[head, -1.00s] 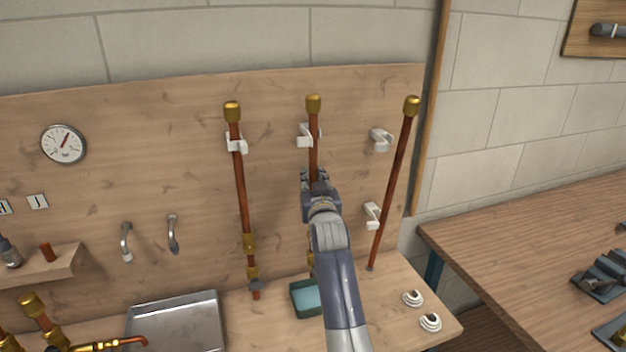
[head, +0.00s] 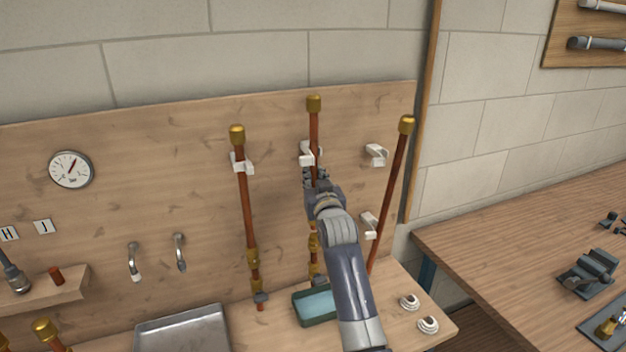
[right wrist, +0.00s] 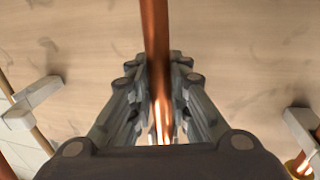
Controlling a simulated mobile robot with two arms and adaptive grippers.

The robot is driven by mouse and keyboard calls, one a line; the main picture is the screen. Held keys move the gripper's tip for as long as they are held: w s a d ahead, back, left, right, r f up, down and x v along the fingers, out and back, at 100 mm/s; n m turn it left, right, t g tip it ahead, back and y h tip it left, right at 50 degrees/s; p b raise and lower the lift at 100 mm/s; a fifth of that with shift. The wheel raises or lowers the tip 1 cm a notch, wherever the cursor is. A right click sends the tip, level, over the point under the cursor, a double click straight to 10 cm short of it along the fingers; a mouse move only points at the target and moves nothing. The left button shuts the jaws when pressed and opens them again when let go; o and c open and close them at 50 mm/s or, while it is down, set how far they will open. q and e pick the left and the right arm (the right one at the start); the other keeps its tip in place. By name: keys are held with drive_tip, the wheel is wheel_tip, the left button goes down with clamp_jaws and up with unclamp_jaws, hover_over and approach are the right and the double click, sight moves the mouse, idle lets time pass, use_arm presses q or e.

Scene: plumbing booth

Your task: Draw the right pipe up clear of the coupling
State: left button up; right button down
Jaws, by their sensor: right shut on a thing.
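The middle copper pipe (head: 314,130) stands upright against the wooden board, with a brass cap on top. My right gripper (head: 316,177) is shut on this pipe just below its upper white clip (head: 308,153). In the right wrist view the pipe (right wrist: 156,60) runs between the fingers (right wrist: 160,95). Below my wrist, brass fittings (head: 314,243) show at the pipe's lower part, partly hidden by my arm; I cannot tell whether pipe and coupling are apart. The cap stands well above the clip. My left gripper is out of view.
A left copper pipe (head: 246,205) stands in its clip, and another pipe (head: 393,180) leans at the right beside two empty clips. A green tray (head: 303,318), a metal tray (head: 184,338) and white rings (head: 409,302) lie on the bench. A gauge (head: 71,169) hangs left.

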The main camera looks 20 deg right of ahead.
drive_tip(key=shift+r, duration=0.5)
drive_tip(key=c, duration=1.7)
unclamp_jaws()
drive_tip(key=shift+o, duration=1.1)
drive_tip(key=shift+w+f, duration=0.25)
drive_tip(key=shift+f, duration=0.15)
drive_tip(key=shift+s+a, duration=0.1)
drive_tip(key=shift+s, duration=0.6)
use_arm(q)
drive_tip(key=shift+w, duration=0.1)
use_arm(e)
drive_tip(key=s+a, duration=0.1)
drive_tip(key=s, duration=0.9)
drive_tip(key=shift+s+a, duration=0.25)
drive_tip(key=shift+a, duration=0.15)
